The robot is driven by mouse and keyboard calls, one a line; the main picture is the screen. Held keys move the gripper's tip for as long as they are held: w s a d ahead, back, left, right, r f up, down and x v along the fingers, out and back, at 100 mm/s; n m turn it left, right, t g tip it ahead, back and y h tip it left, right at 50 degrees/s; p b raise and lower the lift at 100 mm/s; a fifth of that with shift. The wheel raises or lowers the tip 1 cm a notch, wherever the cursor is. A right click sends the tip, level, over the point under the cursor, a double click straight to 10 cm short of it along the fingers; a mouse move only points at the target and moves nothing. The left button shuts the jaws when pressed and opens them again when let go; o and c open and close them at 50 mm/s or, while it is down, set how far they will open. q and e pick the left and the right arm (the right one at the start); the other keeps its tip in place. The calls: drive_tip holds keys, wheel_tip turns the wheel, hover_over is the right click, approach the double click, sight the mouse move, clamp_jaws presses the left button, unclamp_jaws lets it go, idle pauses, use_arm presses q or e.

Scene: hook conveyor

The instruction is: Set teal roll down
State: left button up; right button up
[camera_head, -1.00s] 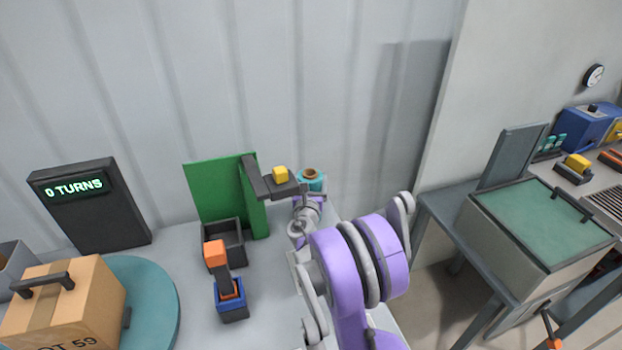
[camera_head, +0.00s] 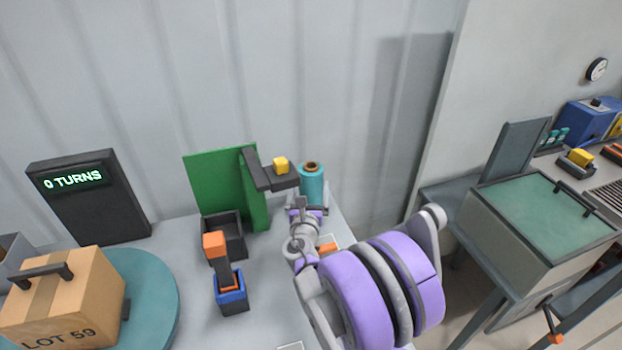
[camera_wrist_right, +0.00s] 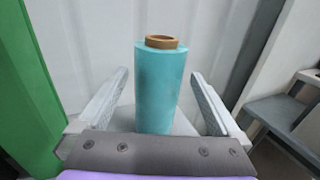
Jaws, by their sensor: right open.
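The teal roll (camera_head: 312,186) stands upright at the back of the grey table, just right of the green panel (camera_head: 222,185). Its brown core shows at the top. My right gripper (camera_head: 312,207) is in front of the roll in the head view, with its arm reaching in from the lower right. In the right wrist view the teal roll (camera_wrist_right: 160,90) stands between and beyond the two open fingers (camera_wrist_right: 160,100), with a gap on each side. The roll's base is hidden behind the gripper's palm. My left gripper is out of view.
A black bin (camera_head: 223,236) and a blue holder with an orange-topped lever (camera_head: 231,292) stand in front. A box (camera_head: 65,305) sits on a teal turntable (camera_head: 158,300) at left.

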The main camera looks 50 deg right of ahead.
drive_tip(key=v, duration=0.4)
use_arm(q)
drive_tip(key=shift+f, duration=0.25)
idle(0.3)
